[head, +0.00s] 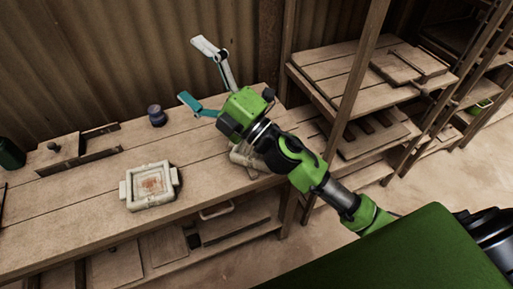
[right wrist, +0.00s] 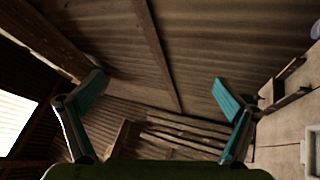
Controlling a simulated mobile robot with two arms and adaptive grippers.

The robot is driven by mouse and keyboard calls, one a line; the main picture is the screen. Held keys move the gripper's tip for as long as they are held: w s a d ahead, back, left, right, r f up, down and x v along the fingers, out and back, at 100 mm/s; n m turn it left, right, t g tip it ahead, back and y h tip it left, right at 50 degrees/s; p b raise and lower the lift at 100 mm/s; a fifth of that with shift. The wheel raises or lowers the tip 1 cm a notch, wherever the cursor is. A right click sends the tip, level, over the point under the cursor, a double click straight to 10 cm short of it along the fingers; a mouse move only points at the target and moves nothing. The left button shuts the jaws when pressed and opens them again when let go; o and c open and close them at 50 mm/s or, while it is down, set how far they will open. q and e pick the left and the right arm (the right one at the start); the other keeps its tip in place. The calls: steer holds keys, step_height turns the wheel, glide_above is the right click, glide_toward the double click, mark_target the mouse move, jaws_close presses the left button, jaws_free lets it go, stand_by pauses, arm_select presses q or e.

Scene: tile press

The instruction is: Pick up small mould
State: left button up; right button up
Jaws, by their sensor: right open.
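A pale, square-framed mould (head: 133,201) with side lugs and a reddish-brown patch in its middle lies flat on the wooden bench in the head view. My right gripper (head: 196,74) is up above the back of the bench, to the right of the mould and well apart from it. Its two fingers are spread wide with nothing between them; this also shows in the right wrist view (right wrist: 160,95). A pale object, perhaps part of the mould, is cut off at the right edge of the right wrist view (right wrist: 313,155). My left gripper is out of view.
The bench (head: 90,215) holds a dark blue jar (head: 156,116), a wooden board with a knob (head: 58,153) and a dark green container (head: 10,154). A pale cylindrical object (head: 245,160) is partly hidden behind my right arm. Shelves (head: 335,75) stand at the right.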

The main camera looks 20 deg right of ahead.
steer(key=s+a+n+g+y, duration=0.3)
steer(key=a+n+g+y, duration=0.4)
steer(key=n, duration=0.5)
steer(key=n+g+h+b, duration=0.4)
steer(key=n+g+h, duration=0.55)
steer(key=h, duration=0.65)
glide_above(245, 143)
steer(key=shift+n+t, duration=0.25)
steer(key=shift+n, duration=0.2)
step_height(245, 143, down, 23)
steer(key=shift+f, duration=0.15)
steer(key=shift+b+x, duration=1.6)
steer(key=shift+x, duration=1.45)
steer(key=shift+s, duration=0.1)
steer(key=c, duration=1.6)
